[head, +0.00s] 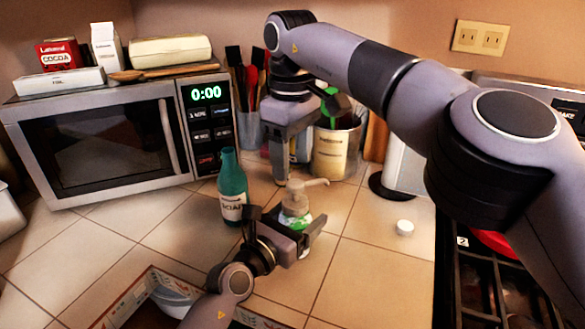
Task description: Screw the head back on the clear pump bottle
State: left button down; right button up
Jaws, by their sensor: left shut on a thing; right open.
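The clear pump bottle (295,218) stands on the tiled counter, with a green and white label low on its body. Its beige pump head (300,188) is at the bottle's top, with the nozzle pointing right; I cannot tell whether it is threaded on. My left gripper (296,237) is shut on the pump bottle, low on its body. My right gripper (281,181) points down from above, open, with its visible finger just left of and behind the pump head. Its other finger is hidden, and I see nothing held in it.
A teal bottle (232,188) stands close left of the pump bottle. A microwave (100,140) is at back left, and a utensil holder (250,130) and labelled canister (334,152) are behind. A small white cap (404,227) lies right. A stove (480,270) borders the counter's right.

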jog(key=shift+r, duration=0.4)
